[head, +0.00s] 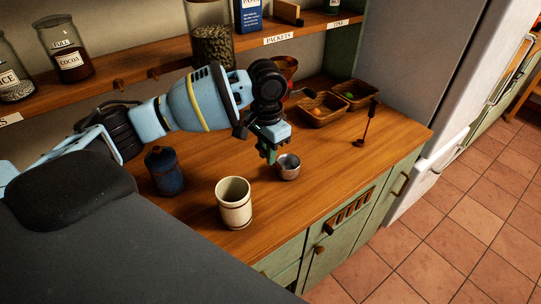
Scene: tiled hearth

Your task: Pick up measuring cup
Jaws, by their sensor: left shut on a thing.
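A small grey metal measuring cup (288,168) stands on the wooden counter, just right of the cream mug. My left gripper (271,155) reaches down from above at the cup's left rim. Its green fingers are shut on the cup's near-left wall, as far as I can see. The cup looks upright and at or very close to the counter top; I cannot tell if it is lifted. My right gripper is not in the picture.
A cream mug (234,204) and a dark blue bottle (164,171) stand left of the cup. A shelf with jars (64,50) runs along the back. The counter's right front is clear.

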